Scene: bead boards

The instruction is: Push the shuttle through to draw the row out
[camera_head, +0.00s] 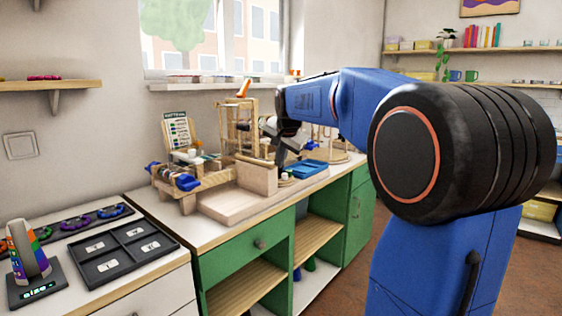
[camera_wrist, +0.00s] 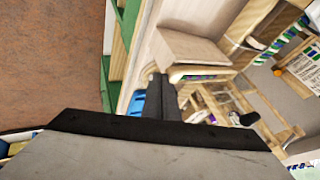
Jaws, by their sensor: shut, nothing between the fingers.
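My gripper (camera_head: 284,158) is at the end of my blue and black arm, above the back of the counter, shut and empty. In the wrist view its dark fingers (camera_wrist: 160,82) are together, close to a pale wooden block (camera_wrist: 188,48). The block also shows in the head view (camera_head: 258,178), in front of a tall wooden frame (camera_head: 240,130). A wooden bead loom with blue knobs (camera_head: 178,182) stands left of it. I cannot clearly pick out the shuttle or the row. Whether the fingers touch the block cannot be told.
A pale board (camera_head: 232,206) lies in front of the block. A blue tray (camera_head: 306,168) is to the right. A pattern card (camera_head: 179,132) stands behind the loom. A dark divided tray (camera_head: 124,252) and a striped cup on a scale (camera_head: 28,262) are at front left.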

